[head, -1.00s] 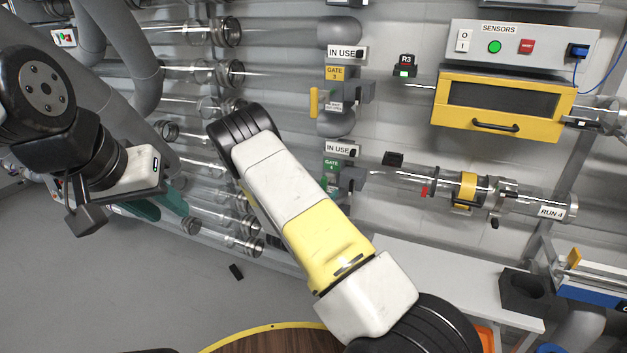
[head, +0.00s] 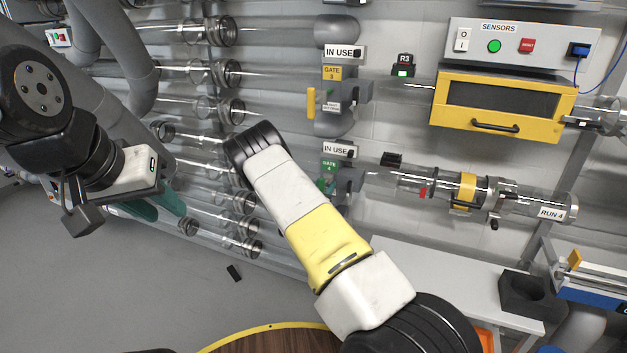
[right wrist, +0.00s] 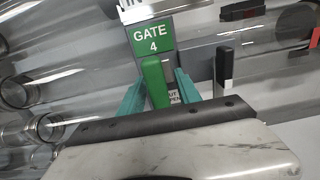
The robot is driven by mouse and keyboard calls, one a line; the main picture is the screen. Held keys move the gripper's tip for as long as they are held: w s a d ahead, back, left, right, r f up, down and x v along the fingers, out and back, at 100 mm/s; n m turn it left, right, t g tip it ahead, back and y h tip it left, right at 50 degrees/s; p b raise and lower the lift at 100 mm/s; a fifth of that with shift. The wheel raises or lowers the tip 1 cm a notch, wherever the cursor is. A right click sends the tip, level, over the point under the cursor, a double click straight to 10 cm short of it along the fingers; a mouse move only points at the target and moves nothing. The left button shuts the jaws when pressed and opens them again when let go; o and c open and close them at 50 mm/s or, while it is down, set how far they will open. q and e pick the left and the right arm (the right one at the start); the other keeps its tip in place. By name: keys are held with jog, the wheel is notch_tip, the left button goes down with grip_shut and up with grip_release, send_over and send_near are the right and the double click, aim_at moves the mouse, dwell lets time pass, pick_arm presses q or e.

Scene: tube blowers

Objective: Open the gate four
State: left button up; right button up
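The green GATE 4 sign (head: 329,168) is on the pipe wall in the head view, below gate 3. The right wrist view shows the sign (right wrist: 152,38) close up, with the green gate handle (right wrist: 155,83) upright below it. My right gripper (right wrist: 160,90) has one teal finger on each side of this handle. A gap shows between the handle and the right finger, so it is open around the handle. In the head view my right arm hides most of this gripper. My left gripper (head: 160,207) hangs at the left, far from the gate, its teal fingers apart and empty.
The yellow gate 3 handle (head: 311,103) is just above. A black-tipped post (right wrist: 223,68) stands right of the gate 4 handle. Clear tubes (head: 215,70) line the wall. The RUN 4 tube (head: 530,205) and a white bench (head: 440,275) are at the right.

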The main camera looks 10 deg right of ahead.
jog(key=shift+w+d, duration=0.1)
grip_shut()
dwell(1.4)
